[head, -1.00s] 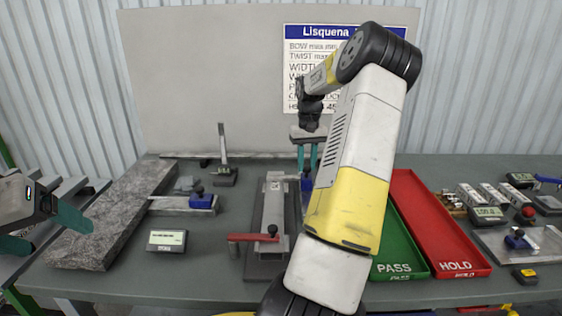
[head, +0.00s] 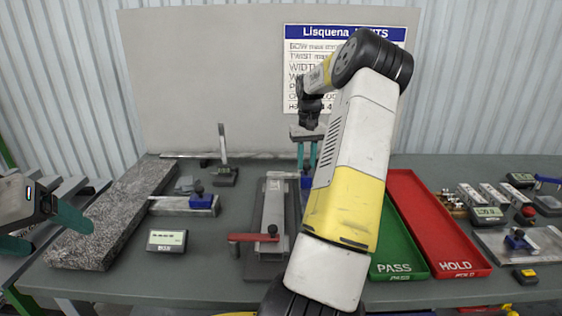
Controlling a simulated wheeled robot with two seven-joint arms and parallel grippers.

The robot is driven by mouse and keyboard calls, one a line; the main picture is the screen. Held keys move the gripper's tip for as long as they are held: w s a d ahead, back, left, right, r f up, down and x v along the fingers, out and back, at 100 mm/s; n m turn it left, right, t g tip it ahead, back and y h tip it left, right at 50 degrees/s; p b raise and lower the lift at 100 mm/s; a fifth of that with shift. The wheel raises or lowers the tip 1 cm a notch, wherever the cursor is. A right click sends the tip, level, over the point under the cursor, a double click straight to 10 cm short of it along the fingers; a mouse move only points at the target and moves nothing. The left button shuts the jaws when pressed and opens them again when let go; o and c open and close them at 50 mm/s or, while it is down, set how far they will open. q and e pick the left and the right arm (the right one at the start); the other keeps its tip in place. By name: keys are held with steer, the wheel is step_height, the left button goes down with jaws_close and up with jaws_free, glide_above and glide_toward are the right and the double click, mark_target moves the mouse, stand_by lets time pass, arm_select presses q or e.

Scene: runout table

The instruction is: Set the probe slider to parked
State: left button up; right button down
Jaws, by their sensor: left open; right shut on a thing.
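My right gripper (head: 307,165) hangs down with its teal fingers around the blue slider (head: 306,182) at the far right side of the grey fixture. The lower finger ends and most of the slider are partly hidden by my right arm. The fixture (head: 272,215) has a long metal rail on a dark base, with a red lever (head: 253,238) at its near end. Which part carries the parked mark I cannot tell. My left gripper (head: 80,220) is open and empty at the left edge.
A granite block (head: 110,220) lies at the left of the table. A green PASS tray (head: 400,245) and a red HOLD tray (head: 440,225) lie right of my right arm.

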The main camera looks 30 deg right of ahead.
steer(key=w+d, duration=0.1)
steer(key=w, duration=0.1)
steer(key=w+d, duration=0.1)
steer(key=w, duration=0.2)
steer(key=w+d, duration=0.2)
steer(key=shift+w, duration=0.2)
steer(key=shift+w+d+r, duration=0.1)
steer(key=shift+w+d, duration=0.05)
steer(key=shift+d, duration=0.05)
steer(key=c, duration=1.1)
jaws_free()
steer(key=shift+w, duration=0.1)
steer(key=shift+c, duration=0.2)
step_height(320, 180, up, 8)
steer(key=shift+a, duration=0.1)
